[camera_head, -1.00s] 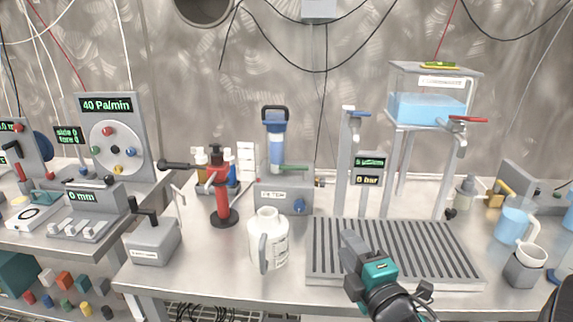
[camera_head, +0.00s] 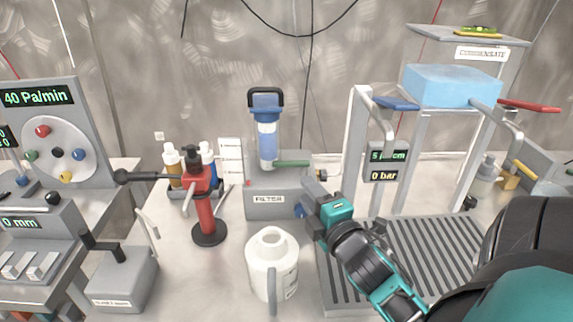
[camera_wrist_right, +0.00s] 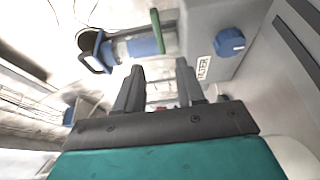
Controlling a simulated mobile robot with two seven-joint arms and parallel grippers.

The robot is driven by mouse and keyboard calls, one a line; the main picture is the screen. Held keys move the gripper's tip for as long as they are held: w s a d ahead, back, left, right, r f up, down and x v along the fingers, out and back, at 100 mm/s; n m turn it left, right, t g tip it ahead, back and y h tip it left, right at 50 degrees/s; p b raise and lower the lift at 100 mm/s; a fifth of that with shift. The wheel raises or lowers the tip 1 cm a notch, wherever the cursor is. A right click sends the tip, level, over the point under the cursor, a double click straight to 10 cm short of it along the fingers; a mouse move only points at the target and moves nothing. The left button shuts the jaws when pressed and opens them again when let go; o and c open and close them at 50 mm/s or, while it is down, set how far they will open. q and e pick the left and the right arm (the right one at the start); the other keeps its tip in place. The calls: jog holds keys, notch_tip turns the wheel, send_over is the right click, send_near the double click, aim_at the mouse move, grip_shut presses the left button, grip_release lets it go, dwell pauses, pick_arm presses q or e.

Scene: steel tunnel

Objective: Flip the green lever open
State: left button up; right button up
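The green lever (camera_head: 292,163) lies level across the top right of the grey filter box (camera_head: 262,185), pointing right. In the right wrist view the green lever (camera_wrist_right: 157,31) shows beyond the fingertips, beside the clear and blue filter cartridge (camera_wrist_right: 137,46). My right gripper (camera_head: 312,191) is just below and right of the lever, apart from it. In the right wrist view my right gripper (camera_wrist_right: 158,72) has its two fingers spread, with nothing between them. My left gripper is out of view.
A blue knob (camera_head: 299,210) is on the box front, close to my right gripper. A white jug (camera_head: 271,262) stands in front of the box. A red stand (camera_head: 205,213) is to its left. A ribbed drain tray (camera_head: 440,250) lies under my right arm.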

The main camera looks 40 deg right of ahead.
aim_at(287, 166)
jog(key=x, duration=1)
jog(key=shift+w, duration=0.35)
grip_shut()
jog(key=shift+f, duration=0.1)
